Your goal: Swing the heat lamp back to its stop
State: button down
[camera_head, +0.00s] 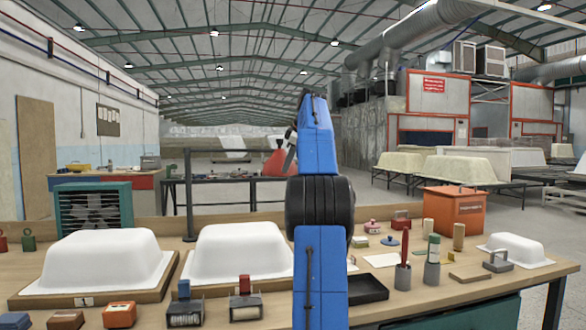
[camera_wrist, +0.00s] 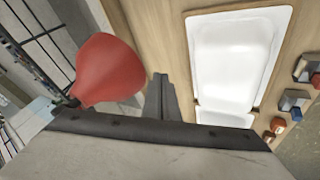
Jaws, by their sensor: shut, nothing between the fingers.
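The heat lamp's red shade (camera_head: 275,158) shows just left of my blue arm in the head view, partly hidden by it. A dark upright post (camera_head: 188,195) stands at the back of the bench; how it joins the shade is hard to make out. In the wrist view the red shade (camera_wrist: 108,70) is large, close to the left of my fingers. My gripper (camera_wrist: 160,82) is shut and empty, its dark fingers beside the shade; contact cannot be told. In the head view the gripper (camera_head: 290,148) is mostly behind my arm.
Two white tub shells (camera_head: 100,258) (camera_head: 238,250) sit on the wooden bench (camera_head: 460,292). A fan heater (camera_head: 93,208) stands at back left. An orange box (camera_head: 454,211), a black tray (camera_head: 368,288) and small tools crowd the right. The air above the shells is clear.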

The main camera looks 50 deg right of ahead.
jog(key=d+v, duration=0.1)
jog(key=v, duration=0.8)
jog(key=shift+s+a, duration=0.2)
jog(key=shift+a, duration=0.2)
jog(key=shift+r, duration=0.15)
jog(key=a+f+m, duration=0.1)
jog(key=a+f, duration=0.3)
jog(key=a, duration=0.7)
jog(key=a+f+m+y, duration=0.15)
jog(key=a+f, duration=0.35)
jog(key=a, duration=0.7)
jog(key=a+f+m, duration=0.2)
jog(key=a+f, duration=0.2)
jog(key=a, duration=0.7)
jog(key=s+a+f+g, duration=0.1)
jog(key=s+a+f, duration=1.1)
jog(key=a+f, duration=0.3)
jog(key=s+a+f+m, duration=0.1)
jog(key=s+a+f, duration=0.1)
jog(key=s+f, duration=0.4)
jog(key=s+a+f+m, duration=0.1)
jog(key=s+f, duration=0.5)
jog(key=f, duration=0.8)
jog(key=shift+s+a+f, duration=0.3)
jog(key=shift+s+a, duration=0.1)
jog(key=shift+a, duration=0.45)
